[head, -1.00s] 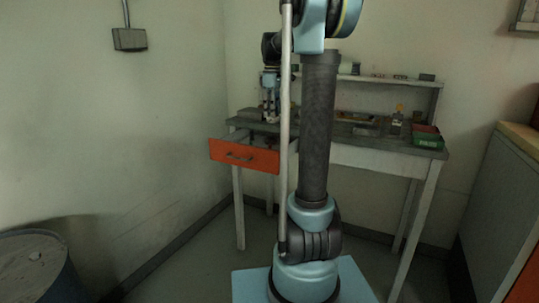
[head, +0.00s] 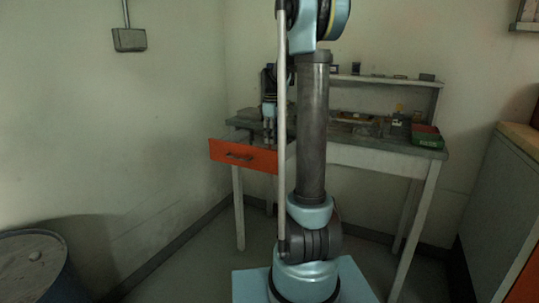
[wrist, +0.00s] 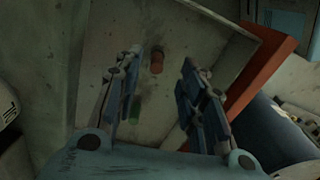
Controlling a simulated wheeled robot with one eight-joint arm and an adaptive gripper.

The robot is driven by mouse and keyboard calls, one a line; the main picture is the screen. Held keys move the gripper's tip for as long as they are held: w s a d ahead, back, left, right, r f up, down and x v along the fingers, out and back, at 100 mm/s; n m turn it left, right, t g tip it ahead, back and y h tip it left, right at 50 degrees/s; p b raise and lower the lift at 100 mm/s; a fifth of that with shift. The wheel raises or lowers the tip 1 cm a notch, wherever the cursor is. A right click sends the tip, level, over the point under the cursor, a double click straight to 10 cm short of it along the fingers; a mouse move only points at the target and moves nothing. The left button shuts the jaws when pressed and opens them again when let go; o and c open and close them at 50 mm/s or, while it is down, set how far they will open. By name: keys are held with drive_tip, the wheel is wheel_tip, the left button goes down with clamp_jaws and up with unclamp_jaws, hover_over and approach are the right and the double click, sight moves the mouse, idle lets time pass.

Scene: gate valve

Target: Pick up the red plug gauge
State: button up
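The red plug gauge (wrist: 157,65) lies inside an open drawer with a pale inside (wrist: 110,30) and an orange-red front, seen in the wrist view. A green piece (wrist: 134,108) lies in the same drawer, partly beside my left finger. My gripper (wrist: 157,72) is open, its two fingers spread either side of the red gauge in the picture, with nothing between them. I cannot tell the height left above it. In the head view my gripper (head: 269,138) points down over the open drawer (head: 232,153); the drawer's contents are hidden there.
The workbench (head: 375,158) carries a green and red bin (head: 427,137) at its right end and small items at the back. A shelf (head: 390,78) stands behind. A barrel (head: 35,265) stands at lower left, a cabinet (head: 500,200) at right. The floor left of the bench is clear.

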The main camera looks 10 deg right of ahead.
sight(270, 146)
drive_tip(key=f, duration=0.4)
drive_tip(key=shift+w+a+f, duration=0.15)
drive_tip(key=shift+w+a, duration=0.05)
drive_tip(key=shift+w, duration=0.15)
drive_tip(key=shift+f, duration=0.6)
drive_tip(key=shift+c, duration=0.4)
clamp_jaws()
